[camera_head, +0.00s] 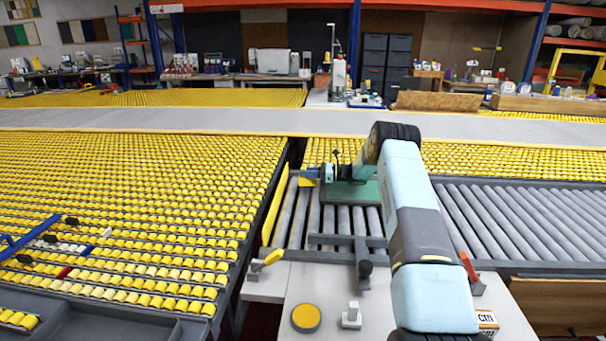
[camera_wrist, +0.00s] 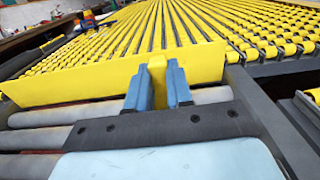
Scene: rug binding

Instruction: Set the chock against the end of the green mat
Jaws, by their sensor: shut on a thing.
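My gripper (camera_head: 308,176) is shut on a yellow chock (camera_head: 306,182), over the left part of the grey roller bed. In the wrist view the chock (camera_wrist: 157,82) stands between my two blue fingertips (camera_wrist: 158,88), with a long yellow board (camera_wrist: 90,80) close behind it. Whether the chock touches the board or the rollers cannot be told. The green mat (camera_head: 350,196) lies on the rollers to the right of my gripper in the head view, partly hidden by my arm. The chock appears left of the mat, apart from it. The mat is not visible in the wrist view.
The yellow board (camera_head: 274,205) edges the roller bed (camera_head: 300,215) on the left. A grey crossbar (camera_head: 345,240) spans the front rollers. A yellow-handled lever (camera_head: 267,261), yellow disc (camera_head: 306,318) and white block (camera_head: 351,316) are nearer. A yellow roller field (camera_head: 120,190) fills the left.

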